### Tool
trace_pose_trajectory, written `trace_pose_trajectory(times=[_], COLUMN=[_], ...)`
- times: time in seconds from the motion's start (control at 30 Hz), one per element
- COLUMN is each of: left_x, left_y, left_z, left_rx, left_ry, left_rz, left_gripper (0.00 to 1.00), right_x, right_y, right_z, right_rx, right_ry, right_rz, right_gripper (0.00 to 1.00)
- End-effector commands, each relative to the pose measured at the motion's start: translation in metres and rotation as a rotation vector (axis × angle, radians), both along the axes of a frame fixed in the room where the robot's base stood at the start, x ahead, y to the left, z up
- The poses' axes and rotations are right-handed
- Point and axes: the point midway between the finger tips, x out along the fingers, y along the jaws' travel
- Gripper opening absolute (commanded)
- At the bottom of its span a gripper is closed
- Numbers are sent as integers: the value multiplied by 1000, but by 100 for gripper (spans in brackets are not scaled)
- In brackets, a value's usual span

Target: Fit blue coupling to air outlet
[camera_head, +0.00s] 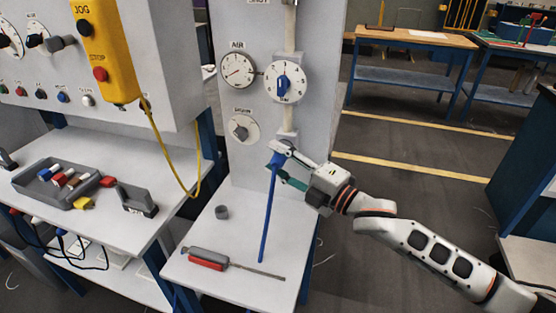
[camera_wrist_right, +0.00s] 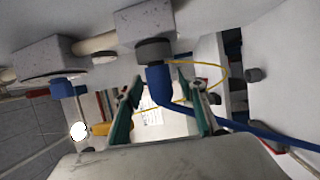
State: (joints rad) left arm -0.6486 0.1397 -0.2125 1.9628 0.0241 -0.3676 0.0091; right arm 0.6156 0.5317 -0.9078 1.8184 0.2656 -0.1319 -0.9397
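The blue coupling (camera_wrist_right: 158,84) with its long blue hose (camera_head: 267,212) is directly under the grey air outlet (camera_head: 287,138) at the foot of the white pipe. In the right wrist view its top meets the outlet's dark collar (camera_wrist_right: 154,51); I cannot tell how far it is seated. My right gripper (camera_head: 279,166) is at the coupling. In the wrist view its green-padded fingers (camera_wrist_right: 166,92) stand apart, with gaps visible on both sides of the coupling, so it is open. The hose hangs to the shelf and passes behind one finger in the wrist view. My left gripper is not in view.
An air gauge (camera_head: 237,70) and a dial (camera_head: 286,82) are on the panel above. A red-handled tool (camera_head: 207,261) and a small grey cylinder (camera_head: 222,212) lie on the shelf. A yellow cable (camera_head: 171,166) hangs at left. A grey tray (camera_head: 45,188) holds coloured parts.

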Motion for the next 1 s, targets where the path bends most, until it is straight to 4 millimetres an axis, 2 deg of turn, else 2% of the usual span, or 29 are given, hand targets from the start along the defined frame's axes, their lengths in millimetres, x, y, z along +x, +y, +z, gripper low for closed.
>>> trace_pose_trajectory(times=[0.23, 0.7, 1.0], left_x=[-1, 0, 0], left_y=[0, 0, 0], left_z=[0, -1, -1], left_rx=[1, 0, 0], left_ry=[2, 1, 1], left_rz=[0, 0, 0], left_gripper=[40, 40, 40], right_x=[-7, -64, -78], right_y=[-8, -74, -91], right_z=[-2, -11, -11], right_rx=[-1, -2, 0], right_ry=[0, 2, 0], right_rz=[-1, 0, 0], right_gripper=[40, 40, 40])
